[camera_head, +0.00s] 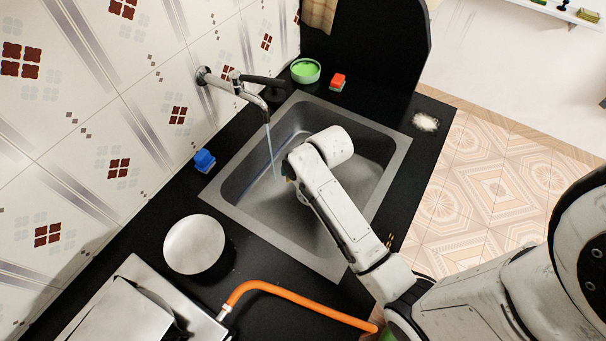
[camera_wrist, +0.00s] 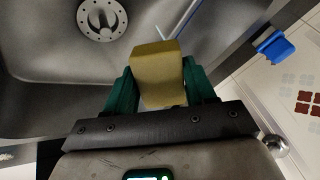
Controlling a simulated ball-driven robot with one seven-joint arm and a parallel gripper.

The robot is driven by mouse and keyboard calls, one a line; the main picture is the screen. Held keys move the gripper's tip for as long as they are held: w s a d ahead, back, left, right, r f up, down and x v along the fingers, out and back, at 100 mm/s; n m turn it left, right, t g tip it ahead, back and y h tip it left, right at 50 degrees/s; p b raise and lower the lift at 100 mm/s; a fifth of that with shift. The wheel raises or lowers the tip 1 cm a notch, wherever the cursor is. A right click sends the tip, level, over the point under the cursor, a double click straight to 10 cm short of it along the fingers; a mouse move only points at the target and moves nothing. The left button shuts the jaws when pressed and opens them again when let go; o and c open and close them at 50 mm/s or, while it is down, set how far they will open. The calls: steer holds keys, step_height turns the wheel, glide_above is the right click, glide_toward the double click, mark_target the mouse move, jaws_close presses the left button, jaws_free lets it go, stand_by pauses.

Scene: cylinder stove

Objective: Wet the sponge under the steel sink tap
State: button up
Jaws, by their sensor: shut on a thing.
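The steel sink tap (camera_head: 240,89) sticks out from the tiled wall, and a thin stream of water (camera_head: 271,152) falls from its spout into the sink (camera_head: 375,190). My gripper (camera_wrist: 158,72) is inside the basin, just right of the stream in the head view. Its green fingers are shut on the yellow sponge (camera_wrist: 158,80). In the wrist view the stream (camera_wrist: 188,42) shows behind the sponge's upper right edge; I cannot tell whether it touches the sponge. In the head view the sponge is mostly hidden by my wrist.
A blue object (camera_head: 204,160) stands on the black counter left of the sink. A green bowl (camera_head: 306,71) and a red object (camera_head: 338,81) stand behind it. A pale round dish (camera_head: 195,245) and an orange hose (camera_head: 285,289) lie nearer. The drain (camera_wrist: 102,18) is uncovered.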

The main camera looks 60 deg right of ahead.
steer(key=w+d+f+b, duration=0.2)
steer(key=w+b, duration=0.3)
steer(key=w, duration=0.5)
stand_by(0.3)
stand_by(0.5)
steer(key=shift+s+a+p, duration=0.25)
steer(key=shift+s+p, duration=0.55)
steer(key=shift+s, duration=0.5)
steer(key=shift+s+a+p, duration=0.3)
steer(key=shift+s+p, duration=0.55)
steer(key=shift+s, duration=0.5)
steer(key=shift+s+a+p, duration=0.25)
steer(key=shift+s+p, duration=0.55)
steer(key=shift+s, duration=0.5)
steer(key=shift+r, duration=0.1)
